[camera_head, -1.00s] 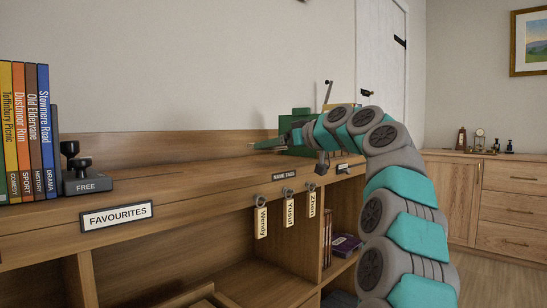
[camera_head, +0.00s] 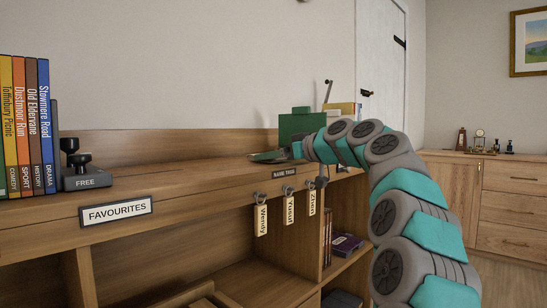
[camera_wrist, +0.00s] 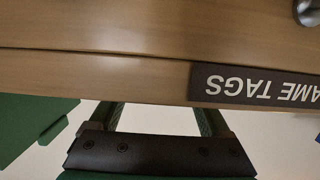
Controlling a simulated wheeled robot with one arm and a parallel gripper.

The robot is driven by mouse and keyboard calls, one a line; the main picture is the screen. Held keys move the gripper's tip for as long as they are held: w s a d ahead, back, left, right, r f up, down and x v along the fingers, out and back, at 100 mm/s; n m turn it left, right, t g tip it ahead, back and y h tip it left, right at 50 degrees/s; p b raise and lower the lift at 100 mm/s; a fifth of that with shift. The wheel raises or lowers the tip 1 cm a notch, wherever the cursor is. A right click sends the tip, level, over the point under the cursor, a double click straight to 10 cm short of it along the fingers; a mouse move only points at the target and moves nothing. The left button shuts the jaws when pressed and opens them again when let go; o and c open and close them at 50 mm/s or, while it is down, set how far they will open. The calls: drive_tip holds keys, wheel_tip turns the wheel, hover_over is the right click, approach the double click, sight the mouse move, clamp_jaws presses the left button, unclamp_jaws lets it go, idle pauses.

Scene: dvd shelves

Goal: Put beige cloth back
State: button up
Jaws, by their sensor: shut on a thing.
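I cannot make out a beige cloth in either view. My gripper (camera_head: 270,156) is low over the right part of the wooden shelf top (camera_head: 190,168), in front of a green box-like thing (camera_head: 300,122). In the wrist view its two green fingers (camera_wrist: 160,112) stand apart at their bases. Their tips are hidden at the wooden edge. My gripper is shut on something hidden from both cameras.
Below my gripper is the NAME TAGS label (camera_head: 284,173), with hooks holding wooden tags Wendy (camera_head: 261,220), Yusuf (camera_head: 289,210) and Zhan (camera_head: 312,202). Upright DVDs (camera_head: 26,130) and a black FREE stand (camera_head: 86,178) are at left. The shelf top between is clear.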

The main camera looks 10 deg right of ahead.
drive_tip(key=shift+f+b, duration=0.25)
drive_tip(key=shift+b, duration=0.05)
drive_tip(key=o, duration=1.2)
drive_tip(key=shift+r, duration=0.1)
drive_tip(key=shift+o, duration=0.2)
drive_tip(key=shift+r+p, duration=0.2)
drive_tip(key=shift+p, duration=0.15)
drive_tip(key=v, duration=1.2)
drive_tip(key=shift+b, duration=0.3)
